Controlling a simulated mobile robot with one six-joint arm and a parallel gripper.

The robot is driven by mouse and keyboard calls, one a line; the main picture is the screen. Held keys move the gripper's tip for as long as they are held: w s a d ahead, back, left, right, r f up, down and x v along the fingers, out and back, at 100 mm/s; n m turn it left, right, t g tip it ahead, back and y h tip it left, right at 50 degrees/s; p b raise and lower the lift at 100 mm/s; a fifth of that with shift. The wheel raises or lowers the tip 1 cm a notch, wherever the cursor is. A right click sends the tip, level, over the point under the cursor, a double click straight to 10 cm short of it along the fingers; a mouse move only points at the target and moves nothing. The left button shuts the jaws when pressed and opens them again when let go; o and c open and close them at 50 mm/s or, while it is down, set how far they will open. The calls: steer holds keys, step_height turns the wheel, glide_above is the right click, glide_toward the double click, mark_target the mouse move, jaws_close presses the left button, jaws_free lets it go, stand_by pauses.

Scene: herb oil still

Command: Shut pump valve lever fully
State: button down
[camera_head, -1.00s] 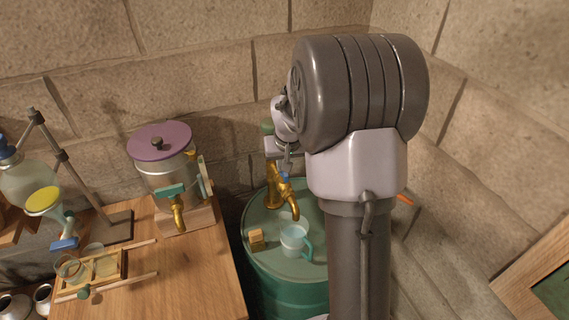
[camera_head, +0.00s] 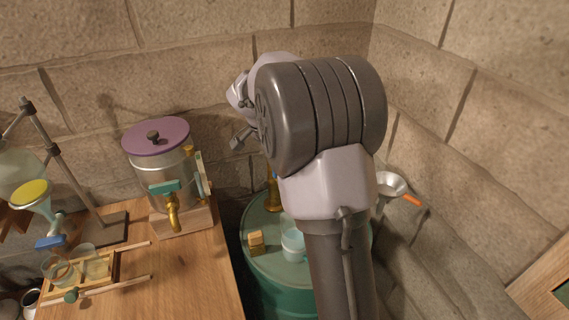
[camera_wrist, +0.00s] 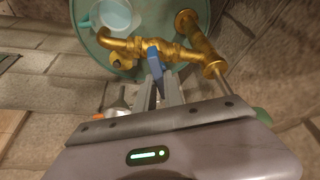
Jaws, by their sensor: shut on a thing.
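The brass pump (camera_wrist: 190,40) stands on the green drum (camera_wrist: 75,7) in the wrist view, with its spout towards the left. The blue valve lever (camera_wrist: 154,60) sits on the pump's horizontal pipe and points down the picture into my gripper (camera_wrist: 158,84). My gripper's two narrow fingers are shut on the lever's end. In the head view the pump (camera_head: 273,196) shows only as a brass sliver beside my arm, and the lever and my fingertips are hidden there.
A pale teal mug (camera_head: 291,244) and a wooden block (camera_head: 256,243) stand on the drum (camera_head: 262,275). A metal funnel (camera_head: 391,185) with an orange handle is right of my arm. A steel pot (camera_head: 165,170) with a purple lid stands on the wooden table (camera_head: 195,270).

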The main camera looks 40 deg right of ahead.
steer(key=m+g+p, duration=0.1)
steer(key=m+g, duration=0.1)
steer(key=m, duration=0.3)
steer(key=shift+w, duration=0.1)
steer(key=shift+m+p, duration=0.3)
stand_by(0.4)
steer(key=c, duration=1.5)
jaws_free()
steer(key=shift+o, duration=0.2)
steer(key=shift+r, duration=0.1)
steer(key=p+v, duration=0.7)
steer(key=v, duration=1)
steer(key=shift+r, duration=0.15)
steer(key=shift+w+d, duration=0.1)
steer(key=shift+w, duration=0.05)
